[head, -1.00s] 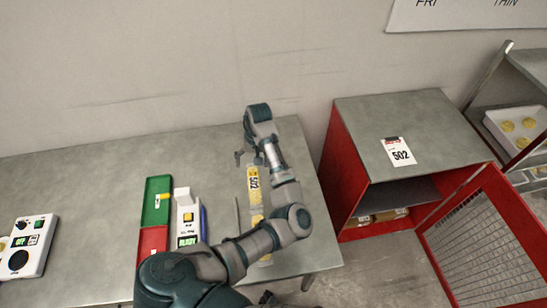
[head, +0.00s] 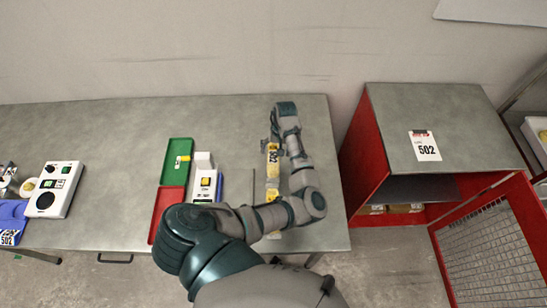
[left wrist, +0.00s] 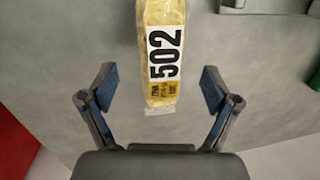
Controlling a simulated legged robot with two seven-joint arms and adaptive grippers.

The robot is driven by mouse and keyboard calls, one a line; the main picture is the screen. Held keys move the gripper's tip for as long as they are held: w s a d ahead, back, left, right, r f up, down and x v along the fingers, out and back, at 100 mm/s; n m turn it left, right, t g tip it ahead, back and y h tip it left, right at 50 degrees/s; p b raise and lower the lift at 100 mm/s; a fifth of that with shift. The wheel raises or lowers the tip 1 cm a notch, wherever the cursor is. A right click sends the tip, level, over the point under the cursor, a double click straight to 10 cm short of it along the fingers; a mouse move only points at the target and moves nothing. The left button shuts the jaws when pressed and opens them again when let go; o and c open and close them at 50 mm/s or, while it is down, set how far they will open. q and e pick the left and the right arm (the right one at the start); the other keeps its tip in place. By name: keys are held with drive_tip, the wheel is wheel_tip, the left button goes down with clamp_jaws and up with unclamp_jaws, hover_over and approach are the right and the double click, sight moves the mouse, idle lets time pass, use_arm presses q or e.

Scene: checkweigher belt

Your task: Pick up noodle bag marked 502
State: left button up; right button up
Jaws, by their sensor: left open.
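The noodle bag marked 502 (head: 272,158) lies on the grey table, a long pale yellow pack with a white and yellow label. In the left wrist view the bag (left wrist: 163,55) reaches in from the top edge, its labelled end near the gap between my fingers. My left gripper (left wrist: 158,88) is open, one blue-padded finger on each side of the bag's line, with nothing held. In the head view the left gripper (head: 271,137) is at the bag's far end, partly hidden by my arm. My right gripper is not in view.
Left of the bag are a white device (head: 206,184), a green and red tray (head: 174,162) and a control box (head: 54,189). A red cabinet (head: 366,150) with a 502 card (head: 425,146) on top and an open mesh door (head: 492,245) stands right.

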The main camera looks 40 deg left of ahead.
sight(275, 153)
use_arm(q)
drive_tip(key=f, duration=0.4)
drive_tip(key=shift+s+a+f, duration=0.2)
drive_tip(key=shift+f, duration=0.1)
drive_tip(key=c, duration=1.5)
drive_tip(key=shift+o, duration=0.2)
drive_tip(key=shift+r, duration=0.1)
